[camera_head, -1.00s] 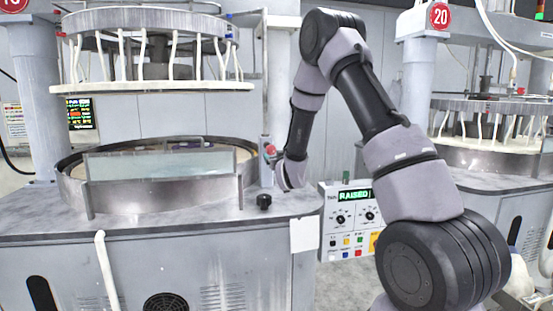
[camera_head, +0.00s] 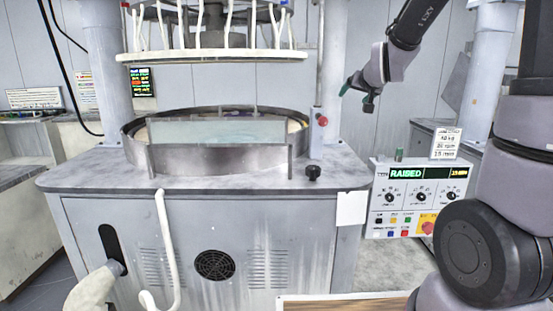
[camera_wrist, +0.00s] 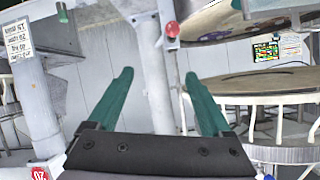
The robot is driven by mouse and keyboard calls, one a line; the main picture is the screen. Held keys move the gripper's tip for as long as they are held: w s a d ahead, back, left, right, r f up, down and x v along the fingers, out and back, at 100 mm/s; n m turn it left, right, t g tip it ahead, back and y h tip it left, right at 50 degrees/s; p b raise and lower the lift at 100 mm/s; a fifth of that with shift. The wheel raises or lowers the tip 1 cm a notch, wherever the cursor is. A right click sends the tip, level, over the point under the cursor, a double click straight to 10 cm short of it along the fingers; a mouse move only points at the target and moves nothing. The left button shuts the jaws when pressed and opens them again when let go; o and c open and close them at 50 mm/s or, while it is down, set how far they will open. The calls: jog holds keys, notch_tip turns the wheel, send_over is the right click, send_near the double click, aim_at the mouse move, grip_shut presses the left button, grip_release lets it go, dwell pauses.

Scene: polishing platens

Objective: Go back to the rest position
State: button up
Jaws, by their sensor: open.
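My gripper (camera_head: 362,92) hangs in the air at the upper right of the head view, right of the grey column with the red knob and above the control panel. In the wrist view my gripper (camera_wrist: 157,88) shows two green fingers spread wide apart with nothing between them. My arm runs from the gripper up out of the top of the head view, and its lower links show at the right edge.
The polishing machine (camera_head: 90,178) with its round basin (camera_head: 220,160) stands ahead, its upper ring (camera_head: 215,56) raised. The control panel (camera_head: 420,197) reads RAISED. The red knob (camera_head: 322,121) is left of my gripper. A wood-topped surface (camera_head: 345,304) lies at the bottom.

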jog(key=s+r+m+g+y, duration=0.1)
jog(key=s+g, duration=0.5)
jog(key=s, duration=2.4)
jog(key=shift+s+d+r+y, duration=0.15)
jog(key=shift+s+r+y, duration=0.2)
jog(key=shift+r, duration=0.15)
